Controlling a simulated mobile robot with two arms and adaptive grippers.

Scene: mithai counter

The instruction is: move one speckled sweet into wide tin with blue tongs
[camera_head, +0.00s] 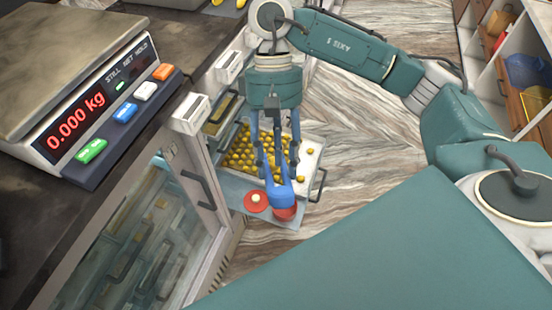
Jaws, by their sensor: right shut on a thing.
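My right gripper (278,165) points down over the open drawer, shut on the blue tongs (279,192). The tongs' lower end is at a red round thing (286,214), possibly the wide tin, which they partly cover. I cannot tell whether the tongs hold a sweet or touch the red thing. To its left is a flat red disc (250,205) with a small pale knob or ball on it. Many yellow round sweets (240,158) lie in the tray behind the tongs. Speckles are too small to make out. My left gripper is not in view.
A scale (60,125) reading 0.000 kg stands on the dark counter at left. The glass-fronted cabinet (150,235) is below it. A few yellow sweets lie on the drawer's pale right side (312,165). Shelves (510,60) with bins stand at far right; the floor between is clear.

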